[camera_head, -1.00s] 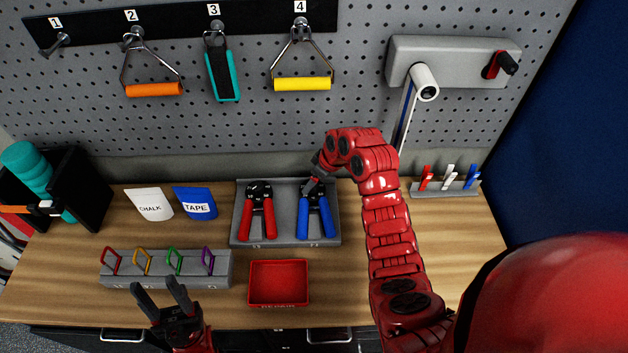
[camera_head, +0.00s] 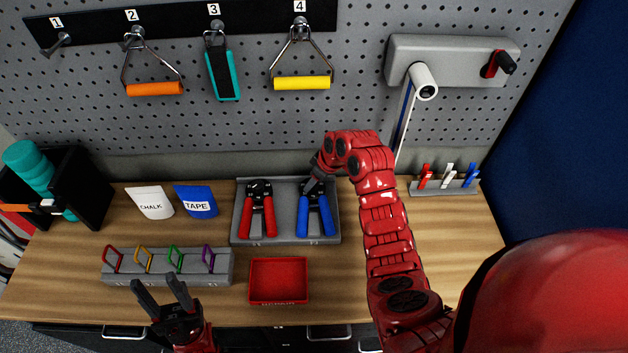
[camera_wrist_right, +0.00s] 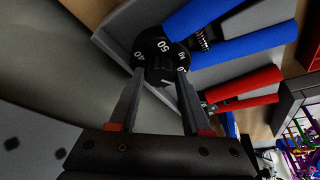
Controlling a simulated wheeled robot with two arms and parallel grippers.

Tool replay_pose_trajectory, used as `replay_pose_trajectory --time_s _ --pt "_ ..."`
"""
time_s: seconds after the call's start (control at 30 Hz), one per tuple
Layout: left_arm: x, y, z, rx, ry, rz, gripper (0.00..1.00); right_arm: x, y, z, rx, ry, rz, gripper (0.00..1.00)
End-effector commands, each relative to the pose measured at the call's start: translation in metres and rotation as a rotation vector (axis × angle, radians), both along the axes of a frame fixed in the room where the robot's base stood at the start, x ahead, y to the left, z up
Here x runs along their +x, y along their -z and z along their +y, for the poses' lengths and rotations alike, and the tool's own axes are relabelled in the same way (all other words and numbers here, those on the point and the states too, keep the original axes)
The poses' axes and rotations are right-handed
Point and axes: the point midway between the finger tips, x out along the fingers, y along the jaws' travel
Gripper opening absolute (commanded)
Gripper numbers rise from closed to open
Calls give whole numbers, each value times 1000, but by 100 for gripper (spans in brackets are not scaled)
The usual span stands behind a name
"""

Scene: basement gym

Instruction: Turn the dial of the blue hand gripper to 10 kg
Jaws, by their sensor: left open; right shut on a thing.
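The blue hand gripper (camera_head: 315,215) lies in a grey tray (camera_head: 288,241), its blue handles toward the front. A white line shows at the dial's lower edge. My right gripper (camera_wrist_right: 160,76) is shut on this dial, one finger at each side. My left gripper (camera_head: 162,296) is open and empty near the table's front edge.
A red-handled hand gripper (camera_head: 258,213) lies left of the blue one. A red bin (camera_head: 279,300) and a grey rack with coloured clips (camera_head: 168,278) stand in front. Chalk (camera_head: 150,203) and tape (camera_head: 196,202) pouches lie left. The table's right front is clear.

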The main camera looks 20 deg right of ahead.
Motion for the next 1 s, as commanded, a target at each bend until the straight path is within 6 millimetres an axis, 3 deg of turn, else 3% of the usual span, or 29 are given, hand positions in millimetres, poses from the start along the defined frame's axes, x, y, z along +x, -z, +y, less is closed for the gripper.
replay_pose_trajectory --time_s 0.4,0.87,0.9,1.0 --pt "0 66 0 0 0 0 50 2 7 -1 0 -141 -5 0" --pt "0 72 0 0 0 0 50 1 0 -1 -2 -181 0 0" --pt "0 72 0 0 0 0 50 1 0 -1 -2 -181 0 54" --pt "0 72 0 0 0 0 50 1 0 -1 -1 -180 0 72"
